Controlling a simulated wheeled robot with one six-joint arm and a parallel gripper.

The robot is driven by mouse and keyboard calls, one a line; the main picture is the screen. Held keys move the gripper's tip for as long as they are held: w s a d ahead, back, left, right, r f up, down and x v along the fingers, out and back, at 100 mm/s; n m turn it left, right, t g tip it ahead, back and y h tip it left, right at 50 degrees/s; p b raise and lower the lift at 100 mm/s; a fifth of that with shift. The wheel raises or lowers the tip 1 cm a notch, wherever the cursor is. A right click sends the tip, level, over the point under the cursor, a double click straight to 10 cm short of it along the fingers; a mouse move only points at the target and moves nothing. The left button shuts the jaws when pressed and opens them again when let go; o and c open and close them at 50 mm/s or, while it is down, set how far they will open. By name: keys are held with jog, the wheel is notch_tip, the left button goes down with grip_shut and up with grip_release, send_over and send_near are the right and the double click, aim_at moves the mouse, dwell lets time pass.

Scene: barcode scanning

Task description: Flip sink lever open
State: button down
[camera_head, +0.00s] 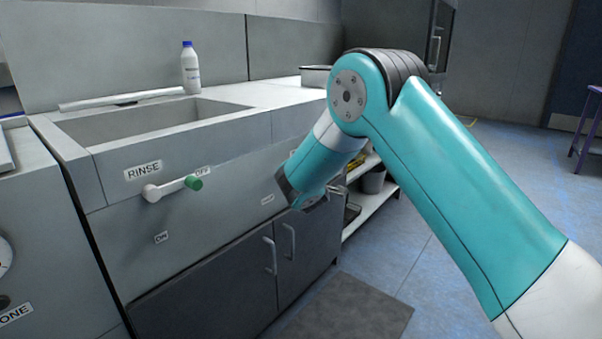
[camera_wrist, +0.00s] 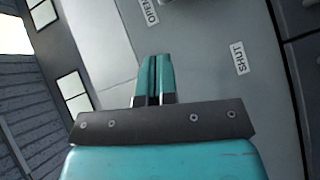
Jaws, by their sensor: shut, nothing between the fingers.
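The sink (camera_head: 140,128) has a grey front panel. My gripper (camera_wrist: 155,62) is shut and empty in the wrist view, over a grey panel (camera_wrist: 205,55). An OPEN label (camera_wrist: 151,12) and a SHUT label (camera_wrist: 240,58) show on that panel, with no lever clearly visible by them. In the head view my wrist is right of the green-knobbed lever, with the fingertips not clearly visible.
A white bottle with a blue cap (camera_head: 190,68) stands behind the sink. Dark cabinet doors (camera_head: 250,280) with handles are below the panel. A low shelf (camera_head: 372,212) with a bucket is at the right, partly behind my arm. A mat (camera_head: 350,308) lies on the open floor.

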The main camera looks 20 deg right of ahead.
jog(key=shift+v, duration=1.55)
jog(key=shift+d+r, duration=0.1)
jog(key=s+a+r+m+g+y, duration=0.25)
jog(key=s+a+g, duration=0.2)
jog(key=s, duration=1.05)
jog(key=s+a+r+m+g+y, duration=0.25)
jog(key=s+g, duration=0.35)
jog(key=s, duration=0.9)
jog(key=s+a+r+m+g+y, duration=0.1)
jog(key=s+a+r+g+y, duration=0.3)
jog(key=s, duration=1)
notch_tip(320, 180, up, 27)
jog(key=g+p, duration=0.1)
jog(key=p, duration=2.9)
jog(key=shift+a+h, duration=0.3)
jog(key=shift+h, duration=0.1)
